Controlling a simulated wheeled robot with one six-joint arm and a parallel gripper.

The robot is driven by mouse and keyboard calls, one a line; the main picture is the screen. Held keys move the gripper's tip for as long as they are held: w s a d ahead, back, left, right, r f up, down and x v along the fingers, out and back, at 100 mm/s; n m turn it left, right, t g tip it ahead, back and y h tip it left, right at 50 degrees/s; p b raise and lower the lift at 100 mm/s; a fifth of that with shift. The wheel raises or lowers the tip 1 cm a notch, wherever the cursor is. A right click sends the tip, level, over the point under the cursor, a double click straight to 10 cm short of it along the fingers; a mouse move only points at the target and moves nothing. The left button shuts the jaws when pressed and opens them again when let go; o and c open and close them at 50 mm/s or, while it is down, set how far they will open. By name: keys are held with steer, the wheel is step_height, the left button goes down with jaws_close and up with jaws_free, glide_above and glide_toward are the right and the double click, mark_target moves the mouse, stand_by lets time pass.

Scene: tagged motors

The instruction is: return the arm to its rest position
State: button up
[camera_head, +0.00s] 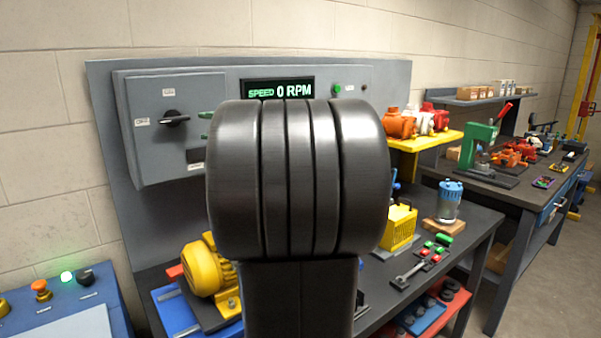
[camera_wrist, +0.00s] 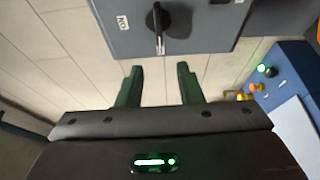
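My gripper (camera_wrist: 160,88) shows in the wrist view as two green fingers held apart, with nothing between them. Beyond the fingertips are the pale wall and the grey switch box (camera_wrist: 195,35) with a black rotary switch. In the head view my dark arm fills the middle and hides much of the bench. Only a small green part of my gripper (camera_head: 206,126) shows there, at the left side of the arm, near the grey switch box (camera_head: 150,95).
A yellow motor (camera_head: 205,270) stands on the bench left of my arm. The speed display (camera_head: 279,88) reads 0 RPM. A blue console (camera_head: 75,305) is at lower left. Open floor (camera_head: 560,285) shows at right.

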mark_target(169, 123)
steer(key=p+x, duration=0.2)
steer(key=x, duration=1.1)
steer(key=shift+w+a+p, duration=0.2)
steer(key=shift+a+p, duration=0.1)
steer(key=shift+f+m+b, duration=0.3)
steer(key=shift+m+b, duration=0.2)
steer(key=shift+b, duration=0.25)
steer(key=shift+s+d+r+m+t+y+b, duration=0.15)
steer(key=shift+m+t+y+b, duration=0.1)
steer(key=shift+m, duration=0.25)
steer(key=shift+w+d+r+m+t+y+b, duration=0.15)
steer(key=shift+m+b, duration=0.1)
steer(key=shift+m, duration=0.25)
steer(key=shift+a+r+m+t, duration=0.15)
steer(key=shift+m+t, duration=0.15)
steer(key=shift+m, duration=0.3)
steer(key=shift+r, duration=0.1)
